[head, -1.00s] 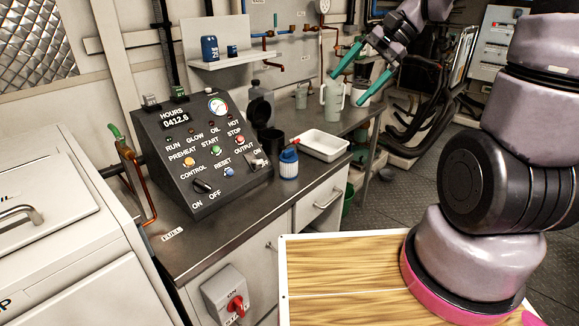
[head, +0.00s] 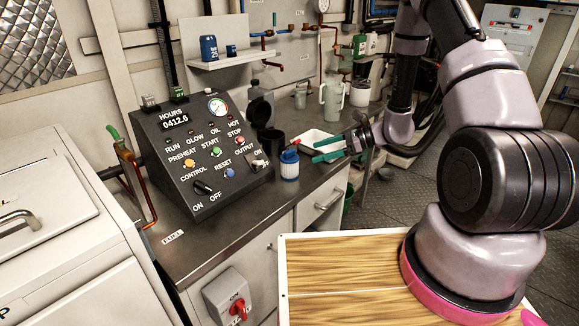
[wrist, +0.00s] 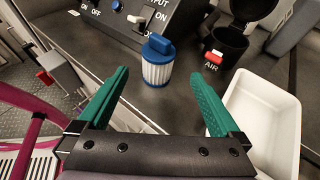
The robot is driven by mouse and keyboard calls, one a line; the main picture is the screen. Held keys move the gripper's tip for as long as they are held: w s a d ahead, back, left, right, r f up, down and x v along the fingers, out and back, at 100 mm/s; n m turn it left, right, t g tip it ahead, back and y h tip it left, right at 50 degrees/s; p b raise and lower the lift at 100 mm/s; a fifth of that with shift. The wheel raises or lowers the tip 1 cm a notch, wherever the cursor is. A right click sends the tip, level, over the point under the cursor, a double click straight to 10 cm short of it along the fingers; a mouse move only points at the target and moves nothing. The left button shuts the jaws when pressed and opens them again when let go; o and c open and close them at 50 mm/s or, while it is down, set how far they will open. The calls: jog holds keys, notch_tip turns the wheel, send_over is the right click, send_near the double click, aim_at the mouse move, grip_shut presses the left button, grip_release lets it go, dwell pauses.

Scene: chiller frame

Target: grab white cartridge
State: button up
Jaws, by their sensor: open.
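The white cartridge (head: 289,165) has a pleated white body with blue ends and a blue top handle. It stands upright on the metal counter, in front of the control console. It also shows in the wrist view (wrist: 158,62), between and beyond the two green fingertips. My gripper (head: 318,150) is open and empty, with its fingers just right of the cartridge in the head view. In the wrist view my gripper (wrist: 160,80) straddles the line to the cartridge, with no visible contact.
A white tray (wrist: 262,110) lies right of the cartridge, close to my right finger. A black cup (wrist: 222,52) labelled AIR stands behind it. The sloped console (head: 205,160) stands left of the cartridge. Jugs (head: 332,100) stand farther back.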

aim_at(293, 156)
jog(key=x, duration=0.2)
jog(key=shift+a+f, duration=0.15)
jog(key=shift+a, duration=0.25)
jog(key=shift+r+x, duration=0.2)
jog(key=shift+x, duration=1.05)
jog(key=shift+r+x, duration=0.2)
jog(key=shift+x, duration=1.1)
jog(key=shift+s+a, duration=0.1)
jog(key=shift+a, duration=0.05)
jog(key=c, duration=1.3)
jog(key=shift+r, duration=0.1)
